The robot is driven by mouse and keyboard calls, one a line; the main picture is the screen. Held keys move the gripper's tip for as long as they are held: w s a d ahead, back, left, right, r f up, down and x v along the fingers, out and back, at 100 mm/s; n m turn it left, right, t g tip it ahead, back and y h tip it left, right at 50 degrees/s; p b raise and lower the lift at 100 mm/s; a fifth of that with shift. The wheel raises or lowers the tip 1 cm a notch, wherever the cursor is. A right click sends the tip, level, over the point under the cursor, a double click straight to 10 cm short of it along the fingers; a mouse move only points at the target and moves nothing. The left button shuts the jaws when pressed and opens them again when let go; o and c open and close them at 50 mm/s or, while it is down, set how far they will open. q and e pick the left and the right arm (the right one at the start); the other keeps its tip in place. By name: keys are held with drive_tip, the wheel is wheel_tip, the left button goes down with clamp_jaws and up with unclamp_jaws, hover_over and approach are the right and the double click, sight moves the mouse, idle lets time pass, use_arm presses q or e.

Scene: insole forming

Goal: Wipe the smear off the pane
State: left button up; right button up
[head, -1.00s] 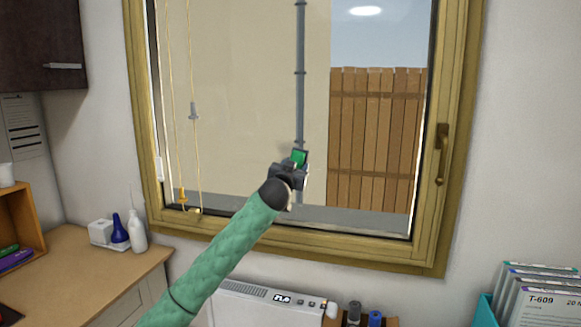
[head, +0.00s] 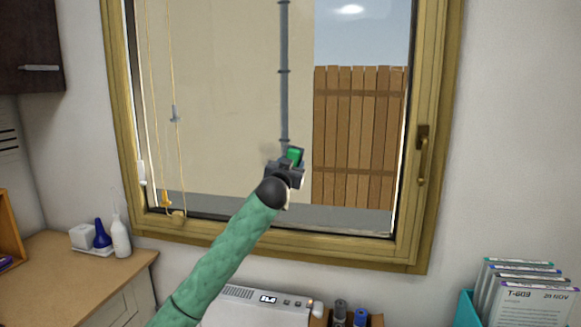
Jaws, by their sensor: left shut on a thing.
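The pane (head: 225,90) is a large window in a yellow-brown wooden frame, filling the middle of the head view. My left gripper (head: 289,168) is in front of its lower middle, shut on a small green pad (head: 295,156). I cannot tell whether the pad touches the glass. A faint greyish patch (head: 268,149), perhaps the smear, shows just left of the pad; the gripper and arm may hide part of it. My right gripper is not in view.
The window handle (head: 423,155) is on the right of the frame. Blind cords (head: 176,150) hang at the left. Bottles (head: 121,238) stand on the desk (head: 70,270) at lower left. A white heater-like unit (head: 262,304) is below the sill, and a teal file holder (head: 467,308) at lower right.

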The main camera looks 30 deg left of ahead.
sight(260, 150)
use_arm(q)
drive_tip(key=shift+s+a+r, duration=0.1)
drive_tip(key=shift+s+a, duration=0.3)
drive_tip(key=shift+a, duration=1.35)
drive_tip(key=shift+s+a+r, duration=0.1)
drive_tip(key=shift+s+a, duration=0.3)
drive_tip(key=shift+a, duration=1.4)
drive_tip(key=shift+s+a+r, duration=0.1)
drive_tip(key=shift+s+a, duration=0.3)
drive_tip(key=shift+a, duration=1.35)
drive_tip(key=shift+s+a+r+p, duration=0.1)
drive_tip(key=shift+a+r+p, duration=0.15)
drive_tip(key=shift+r+p, duration=0.75)
drive_tip(key=shift+w+d+f+p, duration=0.15)
drive_tip(key=shift+w+d, duration=0.3)
drive_tip(key=shift+d, duration=1.4)
drive_tip(key=shift+w+d+r+p, duration=0.15)
drive_tip(key=shift+w+d, duration=0.3)
drive_tip(key=shift+d, duration=1.4)
drive_tip(key=shift+w+d+f+p, duration=0.1)
drive_tip(key=shift+w+d+p, duration=0.25)
drive_tip(key=shift+d, duration=1.5)
drive_tip(key=shift+w, duration=0.1)
drive_tip(key=shift+r+v, duration=0.2)
drive_tip(key=shift+v, duration=1.3)
drive_tip(key=shift+r+v, duration=0.2)
drive_tip(key=shift+v, duration=1.3)
drive_tip(key=shift+r+v, duration=0.2)
drive_tip(key=shift+v, duration=1.35)
drive_tip(key=shift+d, duration=0.1)
